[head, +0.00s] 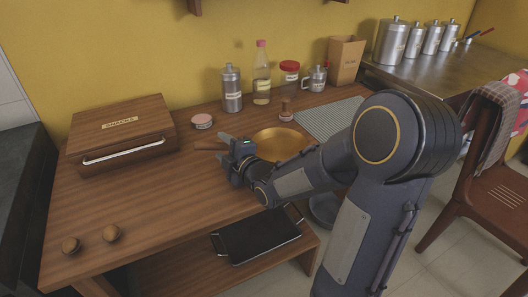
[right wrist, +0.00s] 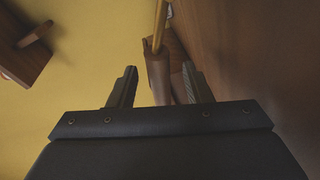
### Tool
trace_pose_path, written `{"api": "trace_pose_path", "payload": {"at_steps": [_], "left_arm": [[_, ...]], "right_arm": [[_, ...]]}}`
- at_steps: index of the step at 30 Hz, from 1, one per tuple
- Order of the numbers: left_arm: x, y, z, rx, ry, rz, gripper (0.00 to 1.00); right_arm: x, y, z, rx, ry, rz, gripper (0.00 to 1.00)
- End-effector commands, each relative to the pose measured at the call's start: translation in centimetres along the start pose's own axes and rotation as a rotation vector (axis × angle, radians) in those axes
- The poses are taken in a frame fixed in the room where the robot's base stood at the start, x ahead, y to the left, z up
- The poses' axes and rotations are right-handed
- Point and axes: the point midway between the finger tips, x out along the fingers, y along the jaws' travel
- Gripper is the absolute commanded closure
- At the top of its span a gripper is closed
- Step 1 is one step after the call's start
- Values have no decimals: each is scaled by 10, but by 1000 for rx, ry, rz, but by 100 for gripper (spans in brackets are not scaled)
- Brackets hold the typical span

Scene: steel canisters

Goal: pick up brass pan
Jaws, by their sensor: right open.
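The brass pan (head: 283,142) sits on the wooden tabletop, partly hidden by my right arm. Its brown wooden handle (head: 207,145) points left in the head view. My right gripper (head: 223,148) is at the handle. Contact cannot be made out. My left gripper is not in view.
A wooden snacks box (head: 122,133) stands at the left. The front left tabletop is mostly clear.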

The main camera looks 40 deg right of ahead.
Motion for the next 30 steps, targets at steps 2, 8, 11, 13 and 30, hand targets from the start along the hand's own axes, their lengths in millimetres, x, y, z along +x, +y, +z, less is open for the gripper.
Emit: {"api": "trace_pose_path", "payload": {"at_steps": [2,8,11,13,30], "left_arm": [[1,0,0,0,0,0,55],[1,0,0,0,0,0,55],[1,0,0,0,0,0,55],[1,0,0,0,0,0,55],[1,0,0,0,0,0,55]], "right_arm": [[8,0,0,1,0,-1,55],[11,0,0,2,0,-1,55],[11,0,0,2,0,-1,58],[11,0,0,2,0,-1,67],[11,1,0,0,0,2,100]]}}
